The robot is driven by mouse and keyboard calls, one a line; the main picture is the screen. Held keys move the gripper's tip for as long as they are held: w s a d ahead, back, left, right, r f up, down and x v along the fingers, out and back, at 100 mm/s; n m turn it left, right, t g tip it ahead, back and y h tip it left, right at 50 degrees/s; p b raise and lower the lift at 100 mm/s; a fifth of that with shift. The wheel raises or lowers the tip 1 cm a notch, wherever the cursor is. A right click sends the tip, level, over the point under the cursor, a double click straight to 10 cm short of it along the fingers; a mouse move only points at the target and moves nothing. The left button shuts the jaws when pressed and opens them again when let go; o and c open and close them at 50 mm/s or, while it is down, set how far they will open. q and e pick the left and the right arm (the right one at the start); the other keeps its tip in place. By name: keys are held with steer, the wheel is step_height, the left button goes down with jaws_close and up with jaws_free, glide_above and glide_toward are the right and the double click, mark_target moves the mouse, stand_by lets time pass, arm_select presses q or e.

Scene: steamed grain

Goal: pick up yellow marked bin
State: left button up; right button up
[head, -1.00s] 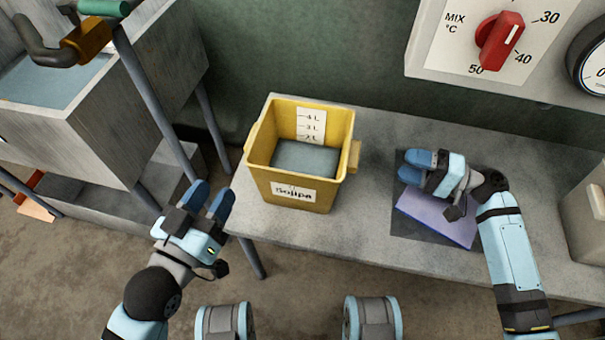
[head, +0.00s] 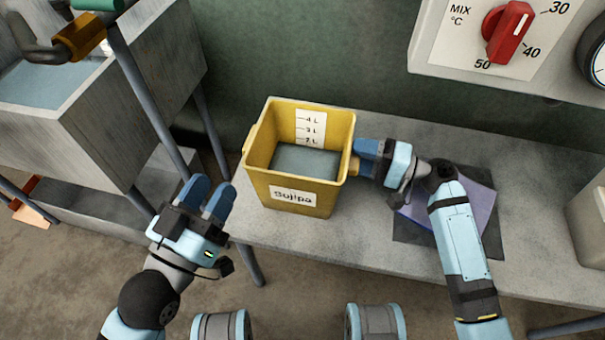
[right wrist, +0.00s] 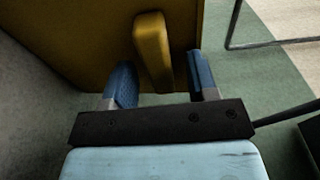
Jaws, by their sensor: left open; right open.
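The yellow bin (head: 258,190) stands upright on the grey bench, with a level scale inside its back wall and a label reading "Sujipa" on its front. Grey-blue contents, like water, lie inside it. Its right handle shows in the right wrist view (right wrist: 152,52). My right gripper (head: 362,158) is open at that handle; in the right wrist view its two blue fingers (right wrist: 160,80) stand on either side of the handle, with gaps visible. My left gripper (head: 207,194) is open and empty, left of the bin and in front of the bench's left end.
The grey bench (head: 370,265) holds a purple pad (head: 482,207) on a dark mat (head: 408,232). A panel with a red dial (head: 508,35) hangs above. A grey sink (head: 140,110) stands at the left, with a pipe beside it. A pale container (head: 590,215) is at the right edge.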

jaws_close()
stand_by(1.3)
steer(key=shift+r, duration=0.15)
